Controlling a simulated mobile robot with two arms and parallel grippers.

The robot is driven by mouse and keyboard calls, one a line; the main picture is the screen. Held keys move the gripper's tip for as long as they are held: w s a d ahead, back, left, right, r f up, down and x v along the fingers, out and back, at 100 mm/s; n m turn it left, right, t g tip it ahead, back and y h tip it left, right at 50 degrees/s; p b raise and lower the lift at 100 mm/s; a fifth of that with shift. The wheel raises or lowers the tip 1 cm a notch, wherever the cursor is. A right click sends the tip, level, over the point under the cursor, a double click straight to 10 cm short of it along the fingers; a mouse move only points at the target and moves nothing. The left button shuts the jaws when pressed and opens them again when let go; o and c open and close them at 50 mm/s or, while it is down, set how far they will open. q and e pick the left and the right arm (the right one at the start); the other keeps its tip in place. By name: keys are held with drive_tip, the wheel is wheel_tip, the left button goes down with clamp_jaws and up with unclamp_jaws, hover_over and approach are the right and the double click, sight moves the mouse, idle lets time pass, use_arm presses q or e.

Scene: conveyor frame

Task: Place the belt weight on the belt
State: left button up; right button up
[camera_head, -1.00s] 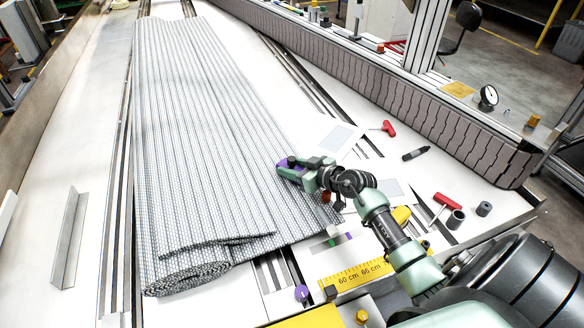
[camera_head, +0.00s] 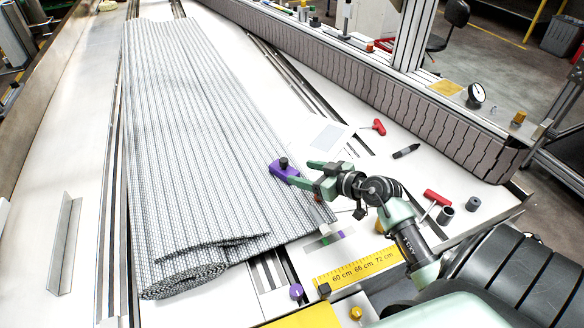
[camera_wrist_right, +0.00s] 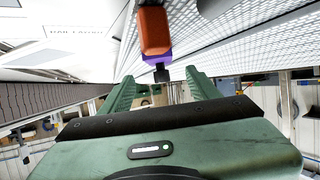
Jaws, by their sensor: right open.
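The belt weight, a purple block with a black knob (camera_head: 281,173), rests on the grey woven belt (camera_head: 190,130), near its right edge. It also shows beyond my fingers in the right wrist view (camera_wrist_right: 157,62). My right gripper (camera_head: 302,172) is open, just to the right of the weight. Its green fingers (camera_wrist_right: 163,88) stand apart with nothing held between them. One fingertip shows very close to the weight in the head view; I cannot tell whether it touches. The belt's near end is rolled up. My left gripper is not in view.
An orange-red piece (camera_wrist_right: 154,30) shows close to the weight in the wrist view. A yellow ruler (camera_head: 357,265), red-handled tools (camera_head: 437,197), a black marker (camera_head: 406,151) and dark cylinders (camera_head: 445,216) lie to the right. A metal angle (camera_head: 64,245) lies left of the belt.

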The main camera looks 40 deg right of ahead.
drive_tip(key=shift+v, duration=1.65)
